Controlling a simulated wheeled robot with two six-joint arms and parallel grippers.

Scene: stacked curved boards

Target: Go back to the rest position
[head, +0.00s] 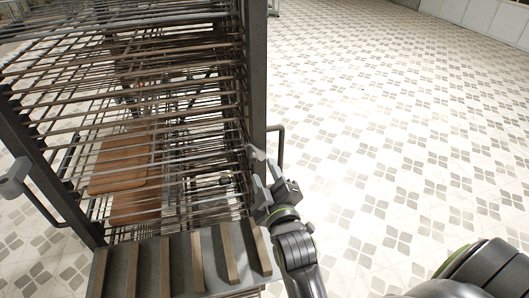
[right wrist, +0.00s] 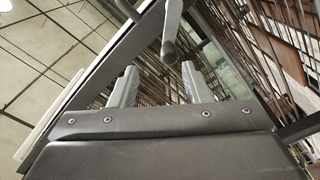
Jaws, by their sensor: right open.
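My right gripper (head: 266,168) is open beside the right post of a dark metal rack (head: 257,70), near the rack's side handle (head: 281,148). In the right wrist view its two grey fingers (right wrist: 160,88) stand apart with nothing held between them. A dark bar end (right wrist: 169,50) shows beyond the fingertips; I cannot tell if they touch. A grey piece (head: 14,178) at the left edge of the head view may be part of my left gripper; its jaws cannot be made out. Brown curved boards (head: 120,160) lie inside the rack, partly hidden by its rods.
The rack has many closely spaced horizontal rods and a front ledge with wooden strips (head: 231,255). The patterned tile floor (head: 400,130) to the right of the rack is clear. A pale wall (head: 480,15) stands far off at the top right.

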